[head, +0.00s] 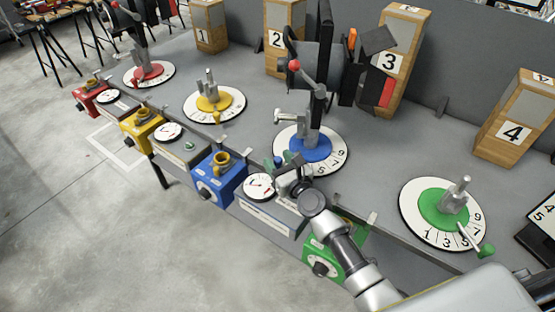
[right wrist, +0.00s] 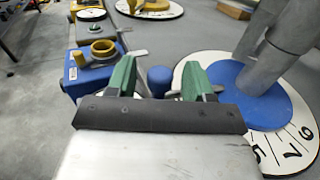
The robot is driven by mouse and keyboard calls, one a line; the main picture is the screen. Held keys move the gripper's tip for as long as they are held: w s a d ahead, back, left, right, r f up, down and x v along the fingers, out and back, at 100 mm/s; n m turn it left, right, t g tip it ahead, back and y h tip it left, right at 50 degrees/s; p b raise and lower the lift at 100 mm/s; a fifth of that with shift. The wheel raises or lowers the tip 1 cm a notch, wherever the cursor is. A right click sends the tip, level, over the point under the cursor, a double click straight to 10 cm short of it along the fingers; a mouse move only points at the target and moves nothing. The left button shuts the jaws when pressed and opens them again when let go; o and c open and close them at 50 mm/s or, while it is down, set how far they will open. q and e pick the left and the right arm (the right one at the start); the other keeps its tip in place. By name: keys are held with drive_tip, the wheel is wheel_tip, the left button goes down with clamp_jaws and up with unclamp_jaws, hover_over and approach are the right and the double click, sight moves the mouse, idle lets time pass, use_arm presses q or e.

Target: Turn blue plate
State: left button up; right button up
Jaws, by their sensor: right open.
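The blue plate (head: 318,150) is a blue disc on a white numbered dial (head: 340,160), mid-table in the head view. A grey post with a dark mechanism stands on it. In the right wrist view the blue plate (right wrist: 270,105) is to the right of my gripper. A blue round knob (right wrist: 160,78) shows there between the green fingertips, with a gap on each side; whether it lies fully within the jaws is unclear. My right gripper (head: 284,160) is open at the dial's left edge, with its arm coming from the lower right. My left gripper is not in view.
Red (head: 149,72), yellow (head: 214,102) and green (head: 443,208) plates stand on similar dials. A blue control box (head: 219,178) and a small gauge (head: 259,186) line the front edge beside my arm. Numbered wooden blocks, such as block 3 (head: 393,60), stand behind.

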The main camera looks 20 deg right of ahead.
drive_tip(key=shift+w+a, duration=0.1)
drive_tip(key=shift+w, duration=0.25)
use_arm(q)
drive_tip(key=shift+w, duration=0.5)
